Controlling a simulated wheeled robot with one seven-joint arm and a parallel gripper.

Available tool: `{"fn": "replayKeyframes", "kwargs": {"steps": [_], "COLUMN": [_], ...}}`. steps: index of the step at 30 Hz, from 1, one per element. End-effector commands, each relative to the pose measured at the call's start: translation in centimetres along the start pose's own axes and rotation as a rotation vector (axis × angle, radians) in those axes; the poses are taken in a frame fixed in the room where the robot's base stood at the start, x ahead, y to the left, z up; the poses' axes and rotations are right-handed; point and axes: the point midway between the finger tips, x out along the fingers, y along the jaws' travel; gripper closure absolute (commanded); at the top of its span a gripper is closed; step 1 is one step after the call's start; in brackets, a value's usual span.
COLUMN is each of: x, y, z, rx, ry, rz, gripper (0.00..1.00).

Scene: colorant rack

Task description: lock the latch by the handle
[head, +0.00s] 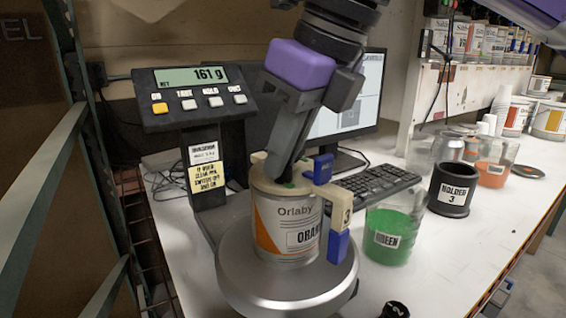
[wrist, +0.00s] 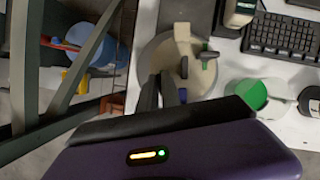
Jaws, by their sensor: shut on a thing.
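A can labelled Orlaby (head: 284,230) stands upright on the round metal pan (head: 262,285) of a scale. A beige clamp (head: 338,205) marked 3 sits on its rim, with blue handle parts (head: 323,168), one by my fingers and one low at the right (head: 338,247). My gripper (head: 283,176) reaches down to the top of the can and is shut on what seems to be a latch handle, mostly hidden by the fingers.
The scale display (head: 192,77) reads 161 g and stands close behind the can. A green beaker (head: 394,232) is just right of the pan. A black holder (head: 450,190), a keyboard (head: 372,185) and a monitor (head: 352,95) stand behind.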

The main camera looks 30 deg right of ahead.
Motion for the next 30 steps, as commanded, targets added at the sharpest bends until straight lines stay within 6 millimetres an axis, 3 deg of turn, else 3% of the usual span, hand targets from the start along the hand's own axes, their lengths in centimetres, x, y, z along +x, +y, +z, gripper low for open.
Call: {"fn": "replayKeyframes", "kwargs": {"steps": [15,16,19,30], "x": [-0.04,-0.04,-0.03,-0.23], "y": [-0.01,-0.01,-0.01,0.00], "z": [0.02,0.02,0.02,0.10], "rx": [0.018,0.017,0.017,0.016], "ry": [0.000,0.000,0.000,0.000], "rz": [-0.007,-0.007,-0.007,-0.007], "gripper": [1.00,0.89,0.70,0.70]}}
